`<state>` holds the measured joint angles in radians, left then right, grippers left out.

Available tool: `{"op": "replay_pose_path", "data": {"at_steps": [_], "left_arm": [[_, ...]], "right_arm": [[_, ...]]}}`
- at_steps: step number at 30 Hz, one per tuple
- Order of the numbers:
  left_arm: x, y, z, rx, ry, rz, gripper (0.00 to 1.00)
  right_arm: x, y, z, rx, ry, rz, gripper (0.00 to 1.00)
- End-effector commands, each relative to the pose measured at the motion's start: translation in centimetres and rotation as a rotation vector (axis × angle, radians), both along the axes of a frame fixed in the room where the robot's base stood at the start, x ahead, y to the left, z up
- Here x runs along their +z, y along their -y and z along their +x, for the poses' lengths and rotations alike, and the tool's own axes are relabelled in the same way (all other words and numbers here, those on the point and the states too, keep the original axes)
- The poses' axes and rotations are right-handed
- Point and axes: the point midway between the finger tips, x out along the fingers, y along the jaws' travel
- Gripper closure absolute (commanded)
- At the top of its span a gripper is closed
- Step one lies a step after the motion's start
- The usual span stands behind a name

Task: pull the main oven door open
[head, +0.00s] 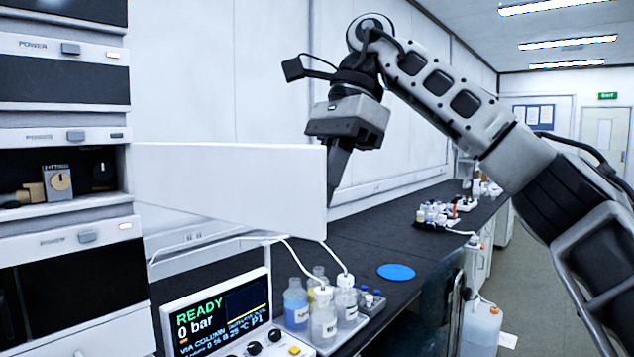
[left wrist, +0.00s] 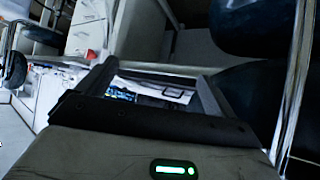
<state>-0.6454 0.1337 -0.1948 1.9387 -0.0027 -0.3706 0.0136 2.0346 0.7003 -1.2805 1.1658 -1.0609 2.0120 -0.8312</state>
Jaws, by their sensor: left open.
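The oven door (head: 235,185) is a plain white panel standing swung out from the right side of the instrument stack (head: 65,135). The compartment beside it is open, showing a brass-coloured fitting (head: 58,182) inside. My right gripper (head: 337,178) points down at the door's free edge. Its dark finger is close beside that edge; I cannot tell whether it touches, and its opening is hidden by the angle. My left gripper (left wrist: 155,78) shows in the left wrist view with its fingers apart and nothing held between them. It is outside the head view.
A display unit reading READY (head: 220,315) stands in front of the stack. Bottles (head: 323,315) with tubes stand in a tray below the door. A blue disc (head: 396,272) lies on the dark bench (head: 350,240). More small bottles (head: 437,213) stand farther back.

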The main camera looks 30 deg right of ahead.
Motion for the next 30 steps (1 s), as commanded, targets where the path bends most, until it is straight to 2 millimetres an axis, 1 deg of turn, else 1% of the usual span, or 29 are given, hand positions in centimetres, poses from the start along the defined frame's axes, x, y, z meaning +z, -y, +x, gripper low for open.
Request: {"op": "replay_pose_path", "data": {"at_steps": [11, 12, 14, 15, 25, 30], "left_arm": [[-0.1, 0.1, -0.2, 0.0, -0.005, 0.0, 0.07], [-0.1, 0.1, -0.2, -0.001, -0.005, -0.001, 0.07], [-0.1, 0.1, -0.2, -0.002, -0.006, -0.001, 0.07], [-0.1, 0.1, -0.3, -0.001, -0.008, -0.002, 0.07], [-0.2, 0.2, -0.3, -0.003, -0.009, -0.003, 0.07], [-0.2, 0.2, -0.3, -0.003, -0.009, -0.003, 0.07]], "right_arm": [[0.0, 0.1, 0.1, -0.004, 0.0, -0.001, 1.0], [0.0, 0.1, 0.1, -0.004, 0.0, -0.001, 0.88], [0.0, 0.1, 0.2, -0.004, 0.001, -0.001, 0.71], [0.0, 0.1, 0.2, -0.004, 0.001, -0.001, 0.69], [0.3, 0.2, 0.1, -0.002, 0.001, 0.0, 0.69], [1.6, 0.6, 0.2, -0.003, 0.003, -0.002, 0.69]]}}
